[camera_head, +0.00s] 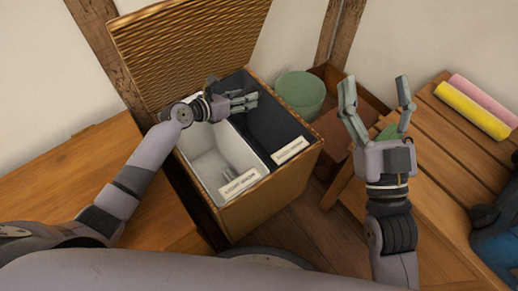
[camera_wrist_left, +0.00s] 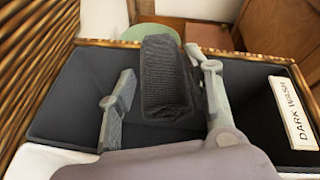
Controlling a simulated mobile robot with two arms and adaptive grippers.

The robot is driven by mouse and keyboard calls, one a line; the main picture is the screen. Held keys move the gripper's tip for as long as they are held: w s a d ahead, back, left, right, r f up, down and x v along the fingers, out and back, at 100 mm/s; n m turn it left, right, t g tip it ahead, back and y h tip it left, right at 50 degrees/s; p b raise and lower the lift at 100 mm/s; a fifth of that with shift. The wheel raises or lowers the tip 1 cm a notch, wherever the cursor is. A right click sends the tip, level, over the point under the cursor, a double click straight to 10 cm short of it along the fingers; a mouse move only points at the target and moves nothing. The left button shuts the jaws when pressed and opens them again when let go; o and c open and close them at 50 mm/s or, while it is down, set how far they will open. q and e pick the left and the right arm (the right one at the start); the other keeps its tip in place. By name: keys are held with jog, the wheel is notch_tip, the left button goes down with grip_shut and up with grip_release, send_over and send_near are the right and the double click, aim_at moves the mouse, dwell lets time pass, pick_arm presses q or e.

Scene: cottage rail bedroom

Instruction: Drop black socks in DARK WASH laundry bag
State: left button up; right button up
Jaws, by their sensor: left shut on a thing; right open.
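The black socks (camera_wrist_left: 163,85) show in the left wrist view as a dark ribbed knit bundle. My left gripper (camera_head: 242,101) is shut on them, and its fingers also show in the left wrist view (camera_wrist_left: 160,72). It is over the dark laundry bag (camera_head: 270,115), the right compartment of a wicker hamper. The bag also shows in the left wrist view (camera_wrist_left: 75,95), with a label (camera_wrist_left: 293,112) reading DARK WASH. The socks are hard to pick out in the head view. My right gripper (camera_head: 376,100) is open and empty, right of the hamper.
The hamper's wicker lid (camera_head: 185,45) stands open behind. A white compartment (camera_head: 215,165) with its own label is on the left. A green bin (camera_head: 300,92) stands behind right. A slatted wooden bench (camera_head: 440,160) holds yellow (camera_head: 472,110) and pink (camera_head: 485,98) rolls.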

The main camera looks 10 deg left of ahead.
jog(key=shift+s+r+t, duration=0.15)
jog(key=shift+r+t, duration=0.15)
pick_arm(q)
jog(key=o, duration=1.2)
jog(key=v, duration=1.2)
pick_arm(e)
jog(key=shift+f, duration=0.1)
